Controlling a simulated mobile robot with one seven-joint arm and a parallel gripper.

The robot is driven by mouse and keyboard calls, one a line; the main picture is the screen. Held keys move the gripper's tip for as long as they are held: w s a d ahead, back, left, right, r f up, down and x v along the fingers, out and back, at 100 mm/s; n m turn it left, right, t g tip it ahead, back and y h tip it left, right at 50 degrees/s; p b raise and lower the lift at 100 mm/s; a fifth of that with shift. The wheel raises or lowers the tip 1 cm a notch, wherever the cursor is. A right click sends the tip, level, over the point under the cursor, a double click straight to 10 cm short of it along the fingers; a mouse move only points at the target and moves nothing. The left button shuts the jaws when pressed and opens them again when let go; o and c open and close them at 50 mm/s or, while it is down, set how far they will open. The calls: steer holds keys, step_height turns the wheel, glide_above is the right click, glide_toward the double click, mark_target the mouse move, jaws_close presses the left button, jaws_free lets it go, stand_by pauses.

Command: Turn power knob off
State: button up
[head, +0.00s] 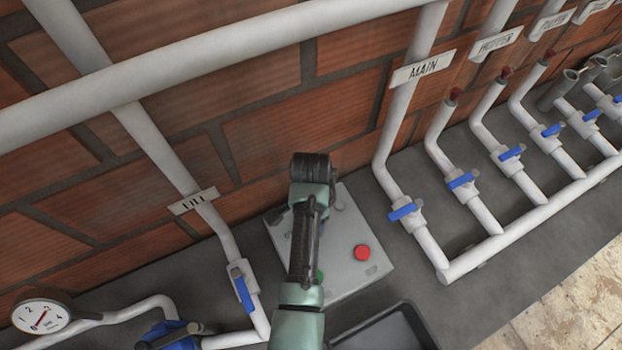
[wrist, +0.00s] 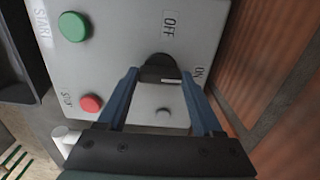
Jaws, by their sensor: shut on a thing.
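The power knob (wrist: 158,68) is a dark round knob on a grey control box (wrist: 118,50), with OFF and ON labels beside it. In the wrist view, a pale mark on the knob lies toward the ON side. My gripper (wrist: 159,76) is shut on the knob, with one blue finger on each side of it. In the head view, my arm covers the knob and my fingertips, and the control box (head: 350,283) shows beside it.
The box also carries a green START button (wrist: 73,26) and a red STOP button (wrist: 91,103). A brick wall (head: 260,130) rises behind. White pipes with blue valves (head: 405,211) stand to the right, and a gauge (head: 42,315) sits at lower left.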

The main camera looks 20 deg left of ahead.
steer(key=n+p, duration=0.1)
steer(key=n, duration=0.3)
steer(key=shift+r+p, duration=0.1)
steer(key=shift+p, duration=0.2)
steer(key=n+p, duration=0.1)
steer(key=n, duration=0.3)
steer(key=shift+n, duration=0.3)
steer(key=n+p, duration=0.1)
steer(key=n, duration=0.3)
steer(key=shift+n, duration=0.3)
steer(key=shift+n+p, duration=0.45)
steer(key=shift+n, duration=1.75)
steer(key=o, duration=1.4)
steer(key=shift+c, duration=0.2)
